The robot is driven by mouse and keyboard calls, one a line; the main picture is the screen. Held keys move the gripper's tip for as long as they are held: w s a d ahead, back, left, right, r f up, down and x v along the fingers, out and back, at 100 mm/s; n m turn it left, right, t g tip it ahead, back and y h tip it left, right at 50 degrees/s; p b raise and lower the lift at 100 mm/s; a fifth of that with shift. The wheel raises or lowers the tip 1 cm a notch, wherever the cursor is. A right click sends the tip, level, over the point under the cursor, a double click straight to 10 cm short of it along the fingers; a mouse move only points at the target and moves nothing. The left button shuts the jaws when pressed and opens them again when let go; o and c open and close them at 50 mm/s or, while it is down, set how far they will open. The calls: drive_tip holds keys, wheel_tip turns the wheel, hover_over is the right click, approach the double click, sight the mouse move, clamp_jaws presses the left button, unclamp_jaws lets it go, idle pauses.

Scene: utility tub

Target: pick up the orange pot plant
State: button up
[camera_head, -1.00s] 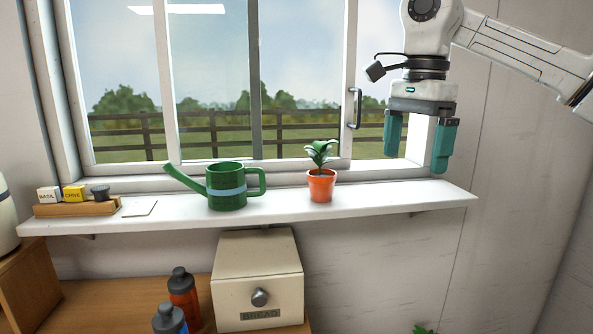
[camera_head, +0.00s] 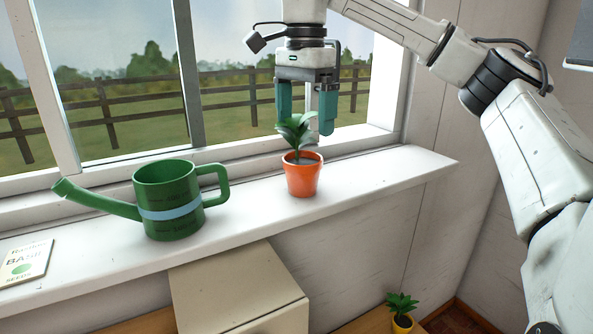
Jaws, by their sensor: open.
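The orange pot plant (camera_head: 303,178) stands upright on the white window sill, a small orange pot with dark green leaves. My gripper (camera_head: 306,125) is open and points down above it, with teal fingers. In the picture one finger is left of the leaves and the other right of them, with the fingertips at about leaf height, above the pot's rim. Nothing is held. I cannot tell whether the fingers are around the leaves or behind them, or whether they touch.
A green watering can (camera_head: 168,203) stands on the sill (camera_head: 380,172) left of the pot. A basil seed packet (camera_head: 25,262) lies further left. A cream bread box (camera_head: 235,290) is below the sill. A yellow pot plant (camera_head: 403,322) is lower right. The sill's right end is clear.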

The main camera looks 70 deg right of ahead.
sight(303, 157)
drive_tip(key=shift+d+f+p, duration=0.15)
drive_tip(key=shift+f+p, duration=0.35)
drive_tip(key=shift+f, duration=3.25)
drive_tip(key=c, duration=1.2)
